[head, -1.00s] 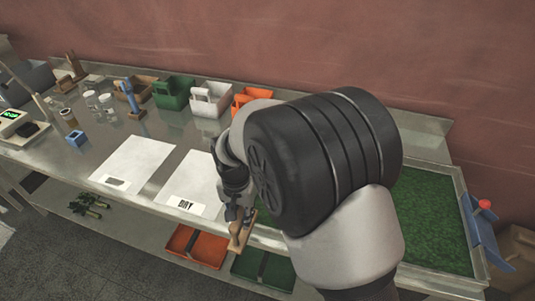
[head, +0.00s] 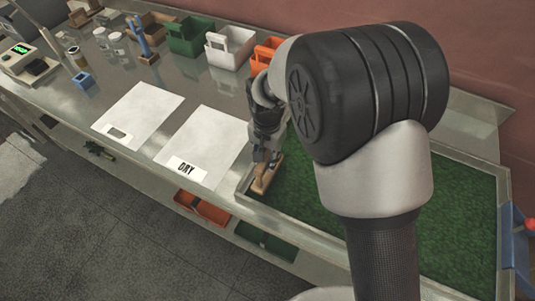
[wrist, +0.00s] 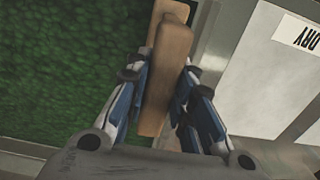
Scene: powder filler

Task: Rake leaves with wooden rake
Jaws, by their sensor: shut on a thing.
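My gripper (head: 262,155) is shut on a wooden rake (head: 266,179), a light-brown block. In the wrist view the two blue-sided fingers of my gripper (wrist: 163,85) press on either side of the wooden rake (wrist: 170,60). The rake is at the left front corner of a shallow metal-rimmed tray (head: 503,190). The tray holds a layer of green leaves (head: 460,205), which fills the left of the wrist view (wrist: 60,70). I cannot tell whether the rake touches the leaves. My arm hides much of the tray.
A white sheet marked DRY (head: 205,140) lies left of the tray, with another white sheet (head: 138,115) beyond it. Green (head: 190,38), white (head: 230,45) and orange (head: 265,52) caddies stand at the back. A blue holder (head: 518,250) is at the tray's right.

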